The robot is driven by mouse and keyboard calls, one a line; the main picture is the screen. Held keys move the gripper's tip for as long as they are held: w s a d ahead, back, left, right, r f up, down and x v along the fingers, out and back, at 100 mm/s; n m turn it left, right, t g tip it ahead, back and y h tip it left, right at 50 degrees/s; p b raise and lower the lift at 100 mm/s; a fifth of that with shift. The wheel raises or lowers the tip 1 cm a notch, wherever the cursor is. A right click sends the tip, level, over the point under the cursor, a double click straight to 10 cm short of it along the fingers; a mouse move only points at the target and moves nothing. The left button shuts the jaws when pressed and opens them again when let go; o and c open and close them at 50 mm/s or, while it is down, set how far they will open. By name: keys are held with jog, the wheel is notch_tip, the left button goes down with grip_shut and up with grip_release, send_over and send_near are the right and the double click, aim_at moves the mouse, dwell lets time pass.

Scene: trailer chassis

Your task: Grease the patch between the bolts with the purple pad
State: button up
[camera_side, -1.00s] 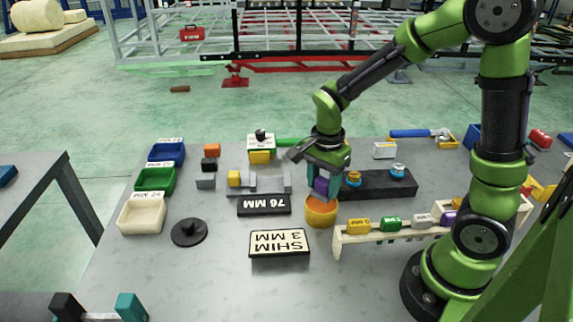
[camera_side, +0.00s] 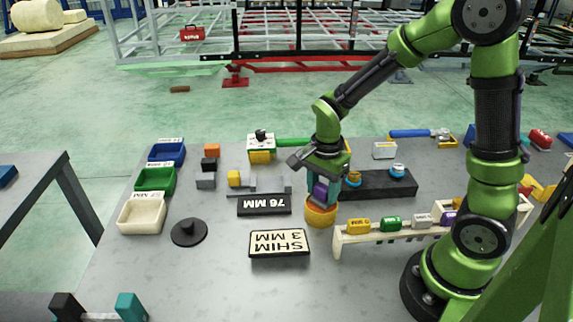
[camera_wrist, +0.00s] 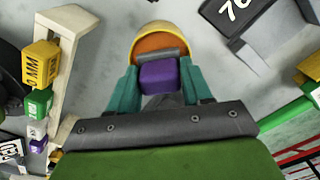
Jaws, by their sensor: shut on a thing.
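My gripper (camera_side: 321,193) is shut on the purple pad (camera_side: 319,191), with its teal fingers on either side of the purple block. In the wrist view the pad (camera_wrist: 158,76) has a grey strip along its far edge. The orange round pot (camera_side: 321,217) stands on the table right below the pad; it also shows in the wrist view (camera_wrist: 166,29). The pad's lower end is at the pot's mouth; I cannot tell whether it touches the inside. Two bolts, the left (camera_side: 352,179) and right (camera_side: 397,170), stand on a black plate (camera_side: 377,187). The fingers partly hide the plate's left end.
A rack (camera_side: 385,234) with several coloured tags stands right of the pot. A 76 MM sign (camera_side: 264,205) and a SHIM 3 MM sign (camera_side: 279,243) lie to the left. Colored bins (camera_side: 142,214) line the left side.

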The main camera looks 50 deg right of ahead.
aim_at(323, 186)
jog(key=shift+f, duration=0.6)
dwell(1.2)
jog(key=shift+r, duration=3.55)
